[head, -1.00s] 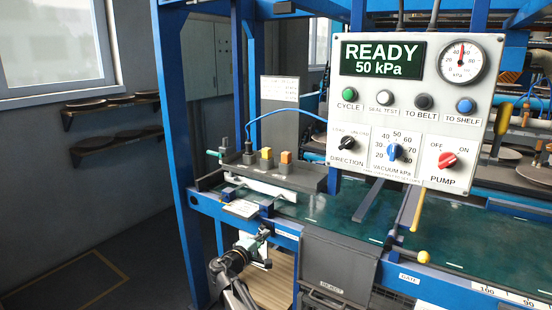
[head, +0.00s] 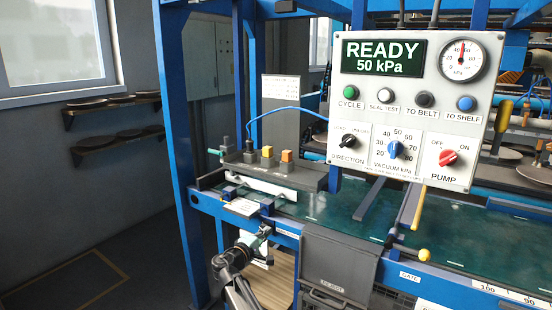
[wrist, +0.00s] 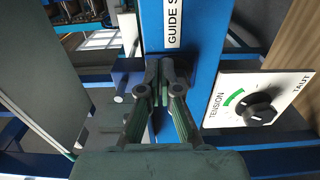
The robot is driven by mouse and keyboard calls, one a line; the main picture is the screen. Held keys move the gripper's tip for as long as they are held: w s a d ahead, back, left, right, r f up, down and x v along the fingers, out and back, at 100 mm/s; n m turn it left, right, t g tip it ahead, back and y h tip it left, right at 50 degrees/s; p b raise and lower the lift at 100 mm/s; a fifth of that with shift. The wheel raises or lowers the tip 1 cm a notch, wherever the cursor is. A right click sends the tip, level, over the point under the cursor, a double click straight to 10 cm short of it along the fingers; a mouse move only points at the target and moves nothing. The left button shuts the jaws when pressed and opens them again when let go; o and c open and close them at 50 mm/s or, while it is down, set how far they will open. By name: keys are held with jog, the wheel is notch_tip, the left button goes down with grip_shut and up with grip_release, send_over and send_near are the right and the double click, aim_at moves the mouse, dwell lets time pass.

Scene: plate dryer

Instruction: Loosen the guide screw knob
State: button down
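My gripper (wrist: 160,72) points at a blue frame post in the wrist view, its two dark fingertips drawn close together just below a white label reading "GUIDE S" (wrist: 173,22), which is cut off at the top. In the head view my gripper (head: 262,236) is low at the front rail of the machine, left of the dark reject box, and too small for detail.
A white tension plate (wrist: 232,90) with a black knob (wrist: 260,110) sits right of the post. A grey bracket with bolts (wrist: 118,98) is close on the left. The control panel (head: 415,110) reads READY, 50 kPa. The reject box (head: 338,265) hangs beside my arm.

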jog(key=shift+w+d+f+b, duration=0.2)
jog(key=shift+w+f+b, duration=0.3)
jog(key=shift+b, duration=0.7)
jog(key=shift+d+f+b, duration=0.35)
jog(key=shift+f+b, duration=0.2)
jog(key=shift+s+a, duration=0.1)
jog(key=shift+a+f+b, duration=0.15)
jog(key=shift+f+b, duration=0.15)
jog(key=shift+b, duration=0.35)
jog(key=shift+a, duration=0.2)
jog(key=shift+s+d+f+b, duration=0.15)
jog(key=shift+s+f+b, duration=0.1)
jog(key=shift+b, duration=0.25)
jog(key=b+v, duration=0.1)
jog(key=v, duration=0.4)
jog(key=shift+s, duration=0.45)
